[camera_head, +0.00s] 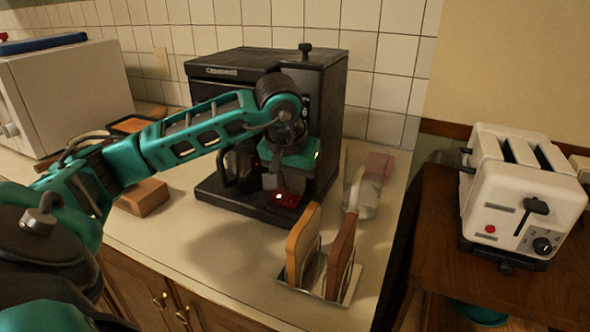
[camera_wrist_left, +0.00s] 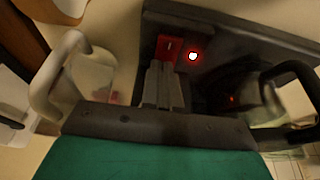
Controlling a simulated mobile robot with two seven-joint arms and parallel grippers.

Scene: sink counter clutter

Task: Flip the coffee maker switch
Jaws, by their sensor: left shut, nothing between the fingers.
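The black coffee maker (camera_head: 263,75) stands on the counter against the tiled wall. Its red switch (camera_head: 286,199) is at the right of its base, with a lit spot on it. In the left wrist view the red switch (camera_wrist_left: 170,48) sits beside a glowing red light (camera_wrist_left: 194,56). My left gripper (camera_head: 282,184) is in front of the coffee maker, pointing down at the switch. Its closed fingers (camera_wrist_left: 164,84) are empty and close to the red switch; I cannot tell whether they touch it. The glass carafe (camera_head: 238,163) is partly hidden behind my arm. My right gripper is not in view.
A rack (camera_head: 345,284) with bread slices stands in front on the counter. A white toaster (camera_head: 520,190) is on a wooden table at right. A white microwave (camera_head: 70,92) and a brown block (camera_head: 143,197) are at left.

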